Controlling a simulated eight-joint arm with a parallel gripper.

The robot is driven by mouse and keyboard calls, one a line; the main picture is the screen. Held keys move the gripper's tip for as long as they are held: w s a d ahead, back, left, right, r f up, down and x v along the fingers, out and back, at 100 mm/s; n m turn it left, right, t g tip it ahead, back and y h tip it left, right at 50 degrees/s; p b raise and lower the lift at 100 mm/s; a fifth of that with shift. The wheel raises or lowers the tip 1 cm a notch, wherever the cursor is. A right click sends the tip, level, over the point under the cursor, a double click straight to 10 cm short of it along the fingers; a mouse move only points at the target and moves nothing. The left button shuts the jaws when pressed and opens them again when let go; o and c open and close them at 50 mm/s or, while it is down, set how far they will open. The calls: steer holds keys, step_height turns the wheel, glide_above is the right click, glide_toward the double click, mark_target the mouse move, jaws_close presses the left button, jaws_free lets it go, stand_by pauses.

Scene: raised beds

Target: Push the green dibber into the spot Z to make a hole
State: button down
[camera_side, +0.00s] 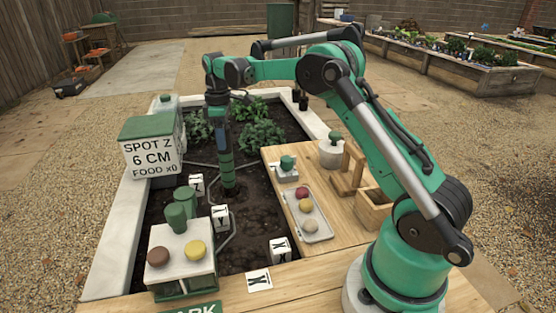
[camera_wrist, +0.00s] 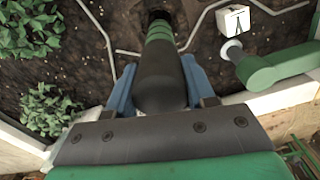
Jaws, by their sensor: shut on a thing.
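The green dibber (camera_side: 226,160) stands about upright over the dark soil of the bed, its lower end at a dark round patch or hole (camera_side: 229,190). In the wrist view, the dibber's dark handle (camera_wrist: 160,82) runs away from me to green bands. Its far end meets a dark opening, so the tip is hidden. My gripper (camera_side: 220,112) is shut on the handle, with blue fingers on both sides in the wrist view (camera_wrist: 158,68). A green-topped sign (camera_side: 153,148) reads "SPOT Z 6 CM FOOD x0". A white marker (camera_side: 196,185) stands left of the dibber; its letter is unclear.
Other white lettered markers (camera_side: 221,217) stand nearby, with thin grey lines on the soil. Leafy plants (camera_side: 262,136) grow behind the dibber. A wooden board (camera_side: 272,170) at right holds a tray (camera_side: 318,228) of coloured balls. A white box (camera_side: 183,249) stands front left.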

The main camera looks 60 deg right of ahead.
steer(key=shift+r, duration=2.45)
